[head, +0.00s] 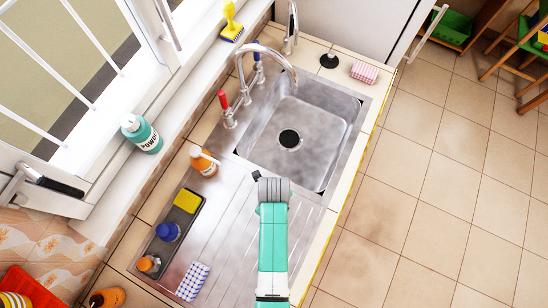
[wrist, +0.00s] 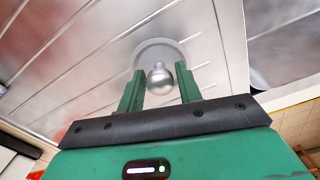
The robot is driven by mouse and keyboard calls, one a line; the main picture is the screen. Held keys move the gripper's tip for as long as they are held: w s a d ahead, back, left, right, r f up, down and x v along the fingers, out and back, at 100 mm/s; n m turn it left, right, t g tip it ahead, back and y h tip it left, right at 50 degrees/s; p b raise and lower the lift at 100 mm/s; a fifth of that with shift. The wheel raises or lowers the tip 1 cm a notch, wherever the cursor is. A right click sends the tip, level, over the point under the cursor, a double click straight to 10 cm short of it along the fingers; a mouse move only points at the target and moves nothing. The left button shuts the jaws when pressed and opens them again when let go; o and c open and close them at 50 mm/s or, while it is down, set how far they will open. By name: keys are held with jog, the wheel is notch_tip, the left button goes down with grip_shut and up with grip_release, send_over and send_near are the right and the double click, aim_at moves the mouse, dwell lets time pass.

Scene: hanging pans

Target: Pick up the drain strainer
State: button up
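The drain strainer (wrist: 160,48) is a round silver disc with a ball knob. In the wrist view it lies on the grooved metal drainboard (wrist: 60,70), just ahead of my gripper (wrist: 160,70). My gripper is open, with one green finger on each side of the knob. Gaps show between the knob and both fingers, so nothing is held. In the head view my arm comes down over the drainboard beside the sink, and I cannot make out the strainer, which seems hidden under the arm.
The sink basin (head: 320,125) with a dark drain (head: 289,138) lies beyond my arm. A curved faucet (head: 262,48) arches over its left side. An orange bottle (head: 204,162) and a tray with a yellow sponge (head: 187,201) stand left. A checked cloth (head: 193,281) lies nearer.

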jog(key=c, duration=0.6)
jog(key=shift+r, duration=0.7)
notch_tip(320, 180, up, 2)
jog(key=shift+r, duration=0.25)
jog(key=s+a, duration=0.1)
jog(key=s, duration=0.4)
jog(key=s+a, duration=0.1)
jog(key=s, duration=0.4)
jog(key=s+a+r, duration=0.1)
jog(key=s, duration=0.4)
jog(key=shift+s+a+r, duration=0.1)
jog(key=shift+s, duration=0.25)
jog(key=w+d+r+n+p, duration=0.3)
jog(key=w+r+n+p, duration=0.5)
jog(key=w+r+n, duration=1.3)
jog(key=w+n, duration=0.1)
jog(key=n, duration=0.4)
jog(key=shift+p, duration=0.3)
